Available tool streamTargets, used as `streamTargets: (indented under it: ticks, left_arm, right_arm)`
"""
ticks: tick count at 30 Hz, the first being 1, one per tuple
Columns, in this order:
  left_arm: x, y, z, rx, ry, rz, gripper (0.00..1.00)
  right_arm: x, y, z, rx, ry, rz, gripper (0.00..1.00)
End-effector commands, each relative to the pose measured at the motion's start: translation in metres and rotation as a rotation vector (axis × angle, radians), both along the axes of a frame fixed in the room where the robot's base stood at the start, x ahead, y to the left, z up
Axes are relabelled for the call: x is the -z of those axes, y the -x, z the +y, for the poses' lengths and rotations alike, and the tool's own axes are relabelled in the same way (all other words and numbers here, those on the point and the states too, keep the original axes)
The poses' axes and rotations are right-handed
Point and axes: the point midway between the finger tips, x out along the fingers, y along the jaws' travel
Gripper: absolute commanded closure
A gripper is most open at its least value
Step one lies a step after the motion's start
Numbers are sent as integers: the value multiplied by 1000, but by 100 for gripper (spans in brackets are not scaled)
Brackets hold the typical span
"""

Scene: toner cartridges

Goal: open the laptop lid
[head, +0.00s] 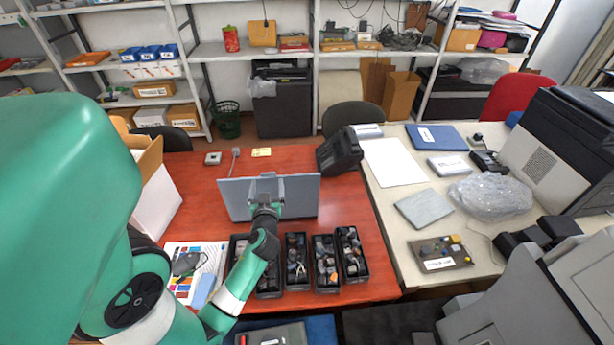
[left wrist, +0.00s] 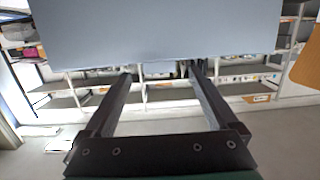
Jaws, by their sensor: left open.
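The laptop (head: 236,200) is on the red table, with a plain grey panel, apparently its lid, showing as a wide raised surface. The same panel (left wrist: 150,35) fills the top of the left wrist view, with shelves visible below its edge. I see no keyboard; the base is hidden or cannot be made out. My left gripper (head: 267,182) is in front of the panel's middle, its two fingers spread with nothing between them. In the left wrist view the fingertips (left wrist: 162,72) reach the panel's lower edge; I cannot tell whether they touch it. My right gripper is not in view.
Black bins (head: 325,262) of small parts stand in front of the laptop. A black device (head: 339,151) stands right of it, and a white box (head: 158,200) stands left. A cream table (head: 385,190) with a large printer (head: 560,150) adjoins on the right.

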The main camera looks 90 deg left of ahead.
Motion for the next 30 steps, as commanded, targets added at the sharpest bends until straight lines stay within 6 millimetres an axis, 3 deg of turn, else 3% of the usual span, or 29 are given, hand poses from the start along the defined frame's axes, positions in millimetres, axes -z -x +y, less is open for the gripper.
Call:
streamTargets:
  ticks: [6,10,30]
  left_arm:
    - [-9,-4,-51,11,-5,-1,7]
    - [-13,-5,-67,8,-7,0,7]
    - [-15,-5,-73,10,-10,-3,7]
  right_arm:
    - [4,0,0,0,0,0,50]
    - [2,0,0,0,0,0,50]
    - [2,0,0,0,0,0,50]
